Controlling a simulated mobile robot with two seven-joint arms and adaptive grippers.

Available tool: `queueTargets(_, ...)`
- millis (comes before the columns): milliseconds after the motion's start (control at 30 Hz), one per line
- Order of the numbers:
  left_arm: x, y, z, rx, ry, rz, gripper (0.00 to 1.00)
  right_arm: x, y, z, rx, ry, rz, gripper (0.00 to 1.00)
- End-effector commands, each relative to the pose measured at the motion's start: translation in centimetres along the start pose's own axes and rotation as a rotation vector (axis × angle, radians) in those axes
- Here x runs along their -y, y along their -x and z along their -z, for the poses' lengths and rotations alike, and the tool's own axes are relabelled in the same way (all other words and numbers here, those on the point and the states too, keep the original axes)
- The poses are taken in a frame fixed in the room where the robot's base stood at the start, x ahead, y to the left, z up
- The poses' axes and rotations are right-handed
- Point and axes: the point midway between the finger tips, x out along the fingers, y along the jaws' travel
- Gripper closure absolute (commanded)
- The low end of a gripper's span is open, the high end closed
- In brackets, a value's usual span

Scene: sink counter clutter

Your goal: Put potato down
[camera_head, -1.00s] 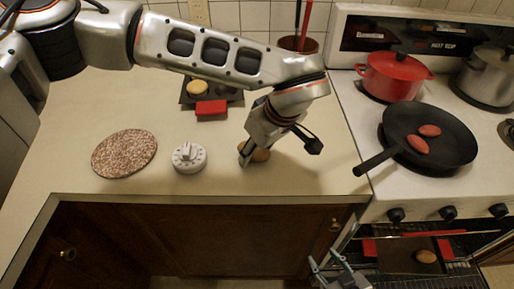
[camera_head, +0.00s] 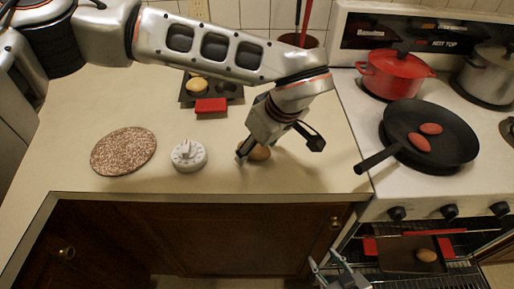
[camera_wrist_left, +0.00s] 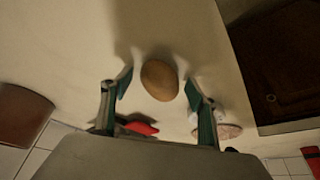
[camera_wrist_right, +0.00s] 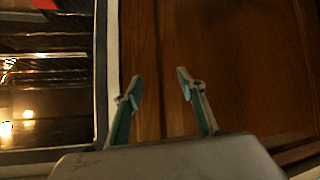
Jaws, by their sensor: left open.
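A brown potato (camera_head: 259,152) lies on the counter (camera_head: 225,180), right of the white timer. My left gripper (camera_head: 246,154) is over it, pointing down. In the left wrist view the potato (camera_wrist_left: 159,80) sits between the spread fingertips of my left gripper (camera_wrist_left: 158,88), with gaps on both sides. My right gripper (camera_wrist_right: 156,90) has its fingers apart and empty, in front of the brown cabinet doors (camera_wrist_right: 235,70). It also shows at the bottom of the head view (camera_head: 335,265).
A white timer (camera_head: 188,156) and a round speckled mat (camera_head: 124,151) lie to the left. A muffin tin (camera_head: 222,90) with a red handle is behind. The stove holds a black pan (camera_head: 455,145) and red pot (camera_head: 393,76). The oven is open, with a tray (camera_head: 400,256) inside.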

Motion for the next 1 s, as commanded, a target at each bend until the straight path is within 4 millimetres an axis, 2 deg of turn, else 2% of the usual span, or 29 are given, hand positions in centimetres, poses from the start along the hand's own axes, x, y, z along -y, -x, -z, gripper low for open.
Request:
queueTargets(100, -0.1, 2.5, -0.1, -0.007, -0.002, -0.007, 0.41, 0.0, 0.0, -0.1, 0.001, 0.000, 0.000, 0.60)
queueTargets(367, 0.2, 6.2, -0.7, -0.005, -0.001, -0.005, 0.41, 0.0, -0.1, -0.1, 0.001, 0.000, 0.000, 0.60)
queueTargets(400, 0.2, 6.5, -0.7, -0.004, -0.001, -0.005, 0.38, 0.0, -0.1, -0.1, 0.001, 0.000, 0.000, 0.60)
queueTargets(467, 0.3, 6.8, -0.7, -0.002, -0.008, -0.007, 0.24, 0.1, -0.1, -0.2, 0.001, 0.000, 0.000, 0.60)
queueTargets(533, 0.4, 6.8, -0.4, 0.004, -0.053, -0.026, 0.24, 0.1, -0.4, -0.8, 0.004, 0.000, 0.001, 0.60)
queueTargets(700, 0.8, 6.2, 0.6, 0.024, -0.362, -0.153, 0.24, 0.3, -1.6, -3.8, 0.028, 0.015, -0.001, 0.60)
queueTargets(800, 1.2, 6.3, 1.0, 0.016, -0.568, -0.242, 0.24, 0.1, -2.1, -4.9, 0.037, 0.029, -0.007, 0.60)
queueTargets(1000, 1.8, 6.9, 1.2, -0.020, -0.807, -0.348, 0.24, -0.9, -3.0, -4.3, 0.018, 0.048, -0.026, 0.60)
